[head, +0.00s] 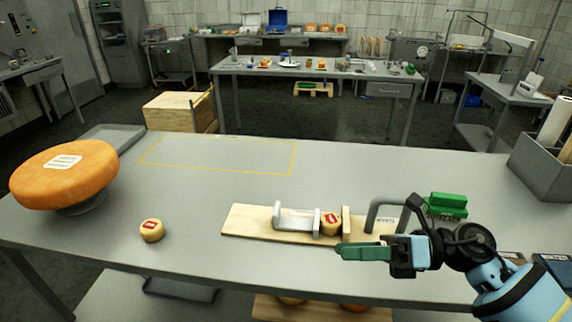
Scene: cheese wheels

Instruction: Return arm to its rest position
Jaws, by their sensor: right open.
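My right arm comes in from the lower right, and its gripper (350,252) with green fingers is over the front part of the table, pointing left. It is open, seen side-on, with nothing visible in it. A small yellow cheese wheel (331,223) with a red label sits in a wooden fixture (248,222), between a pale clear block (296,222) and an upright wooden end piece. The gripper is in front of this fixture in the picture and hides part of its right end. Another small cheese wheel (151,230) lies on the table at the left. My left gripper is not in view.
A large orange cheese wheel (65,172) rests on a dark stand at the far left. A yellow outline (220,154) marks an empty area of the table (330,172). A grey handle (385,204), a green object (446,205) and a grey bin (545,165) stand at the right.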

